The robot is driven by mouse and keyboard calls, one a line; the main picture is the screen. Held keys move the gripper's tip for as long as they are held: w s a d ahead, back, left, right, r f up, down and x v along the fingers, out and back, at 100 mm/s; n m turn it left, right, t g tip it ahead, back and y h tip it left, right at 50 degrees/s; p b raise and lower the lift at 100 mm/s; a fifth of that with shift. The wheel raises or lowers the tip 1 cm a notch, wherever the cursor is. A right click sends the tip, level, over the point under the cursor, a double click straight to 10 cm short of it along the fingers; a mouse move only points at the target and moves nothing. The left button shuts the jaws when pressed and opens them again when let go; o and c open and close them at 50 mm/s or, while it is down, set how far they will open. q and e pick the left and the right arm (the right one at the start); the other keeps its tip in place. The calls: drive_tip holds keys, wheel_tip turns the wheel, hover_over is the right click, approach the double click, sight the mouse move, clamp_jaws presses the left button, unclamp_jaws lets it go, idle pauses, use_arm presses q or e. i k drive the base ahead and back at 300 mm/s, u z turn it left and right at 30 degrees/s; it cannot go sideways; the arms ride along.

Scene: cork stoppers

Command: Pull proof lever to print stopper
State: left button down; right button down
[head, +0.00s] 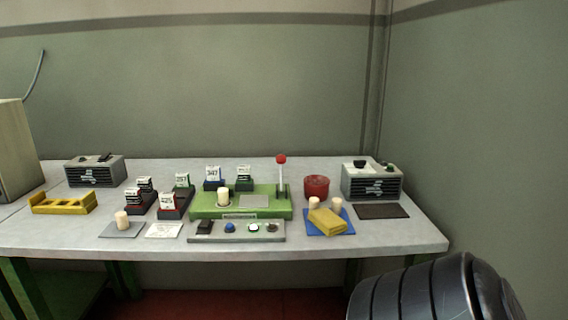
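The proof lever (281,175) has a red ball knob on a pale stem and stands upright at the right end of a green machine base (270,208). A cream cork stopper (223,197) stands upright on the left part of that base. Another stopper (121,220) stands on a grey plate (111,231) at the front left. Neither gripper is in view.
A control strip (262,237) with buttons lies at the front. Several numbered card holders (168,205) stand left of and behind the base. A red bowl (316,186) and a grey box (372,182) stand right. A yellow rack (62,204) is left. A dark ribbed part fills the lower right.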

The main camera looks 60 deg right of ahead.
sight(280, 159)
drive_tip(key=z, duration=1.25)
